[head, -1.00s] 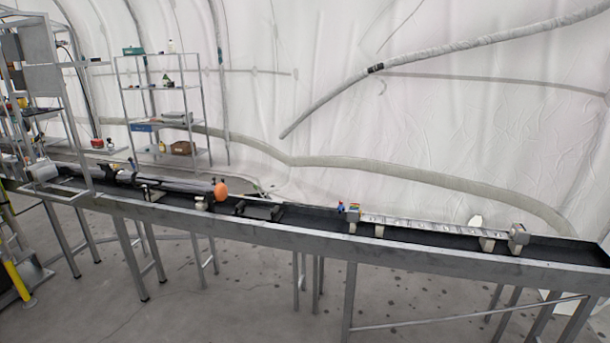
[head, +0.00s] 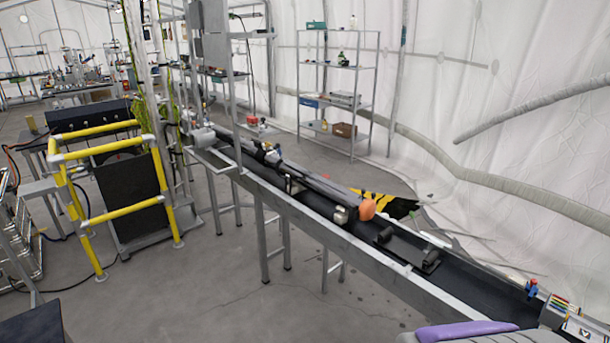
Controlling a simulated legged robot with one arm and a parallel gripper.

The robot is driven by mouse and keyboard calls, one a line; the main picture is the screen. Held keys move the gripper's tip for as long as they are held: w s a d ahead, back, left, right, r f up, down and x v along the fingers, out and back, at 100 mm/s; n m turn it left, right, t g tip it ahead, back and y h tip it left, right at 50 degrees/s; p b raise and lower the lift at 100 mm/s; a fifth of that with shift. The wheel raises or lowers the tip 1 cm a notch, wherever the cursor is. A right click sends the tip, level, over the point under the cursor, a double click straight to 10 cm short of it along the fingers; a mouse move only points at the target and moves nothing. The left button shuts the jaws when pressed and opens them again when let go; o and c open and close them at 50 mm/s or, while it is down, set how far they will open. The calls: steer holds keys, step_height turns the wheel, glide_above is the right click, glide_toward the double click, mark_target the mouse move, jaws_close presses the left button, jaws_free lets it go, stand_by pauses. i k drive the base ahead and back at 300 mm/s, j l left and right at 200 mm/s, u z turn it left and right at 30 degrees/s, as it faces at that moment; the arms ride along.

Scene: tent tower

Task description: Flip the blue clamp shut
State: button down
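A small blue part (head: 531,289), which looks like the blue clamp, is near the right end of the long bench in the head view. It stands at the bench's far side, beside a grey box with coloured marks (head: 563,310). It is too small to tell whether the clamp is open or shut. My gripper is not recognisable in the view.
The long metal bench (head: 300,222) runs from upper left to lower right, carrying a dark tube with an orange ball (head: 367,209). A purple object (head: 465,330) is at the bottom edge. Yellow railings (head: 110,155) stand left; grey floor lies between.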

mark_target(279, 163)
steer(key=i+u, duration=0.25)
steer(key=i, duration=0.35)
steer(key=i+j, duration=0.3)
steer(key=i, duration=0.15)
steer(key=i+j+u, duration=0.1)
steer(key=i+j, duration=0.2)
steer(key=i, duration=0.15)
steer(key=i+j, duration=0.25)
steer(key=i, duration=0.2)
steer(key=i+j+u, duration=0.1)
steer(key=i+j, duration=0.15)
steer(key=i, duration=0.2)
steer(key=i+j, duration=0.2)
steer(key=i, duration=0.25)
steer(key=j+u, duration=0.05)
